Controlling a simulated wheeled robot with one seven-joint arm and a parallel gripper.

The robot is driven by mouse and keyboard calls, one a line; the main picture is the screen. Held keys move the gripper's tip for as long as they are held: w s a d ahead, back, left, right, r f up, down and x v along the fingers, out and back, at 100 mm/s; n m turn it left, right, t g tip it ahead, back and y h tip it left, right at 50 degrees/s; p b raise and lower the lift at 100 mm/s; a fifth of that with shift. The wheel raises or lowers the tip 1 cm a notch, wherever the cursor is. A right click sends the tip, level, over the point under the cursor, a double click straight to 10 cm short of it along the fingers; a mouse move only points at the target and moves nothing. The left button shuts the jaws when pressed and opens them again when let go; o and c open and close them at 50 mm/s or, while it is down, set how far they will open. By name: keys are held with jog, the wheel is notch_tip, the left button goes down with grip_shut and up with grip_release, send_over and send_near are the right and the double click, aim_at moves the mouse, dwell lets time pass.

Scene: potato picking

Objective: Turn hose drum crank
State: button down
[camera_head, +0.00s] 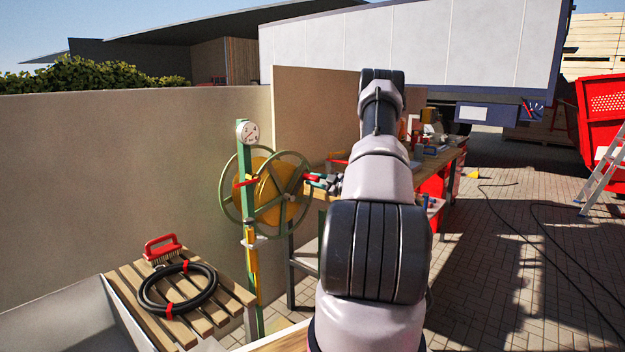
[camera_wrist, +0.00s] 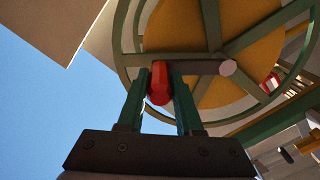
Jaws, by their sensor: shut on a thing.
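The hose drum (camera_head: 272,190) has a yellow core and green spoked rims, and stands on a green post (camera_head: 246,180) with a round dial at its top. In the wrist view the drum's yellow face (camera_wrist: 190,60) and spokes fill the upper right. The crank has a dark arm (camera_wrist: 205,68) running to a pale hub, and a red handle (camera_wrist: 160,85) at its outer end. My gripper (camera_wrist: 160,82) has its two green fingers on either side of the red handle, shut on it. In the head view my gripper (camera_head: 318,181) is at the drum's right side, partly hidden by its size.
A slatted bench (camera_head: 205,285) at front left holds a coiled black hose (camera_head: 150,300) and a red brush (camera_head: 163,248). A workbench (camera_head: 448,160) with tools stands behind my arm. A wall (camera_head: 110,180) runs behind the drum. Paved ground (camera_head: 500,240) at right has loose cables.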

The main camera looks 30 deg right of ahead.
jog(key=shift+d+f, duration=0.3)
jog(key=c, duration=0.6)
grip_release()
jog(key=v, duration=1)
jog(key=shift+s, duration=0.35)
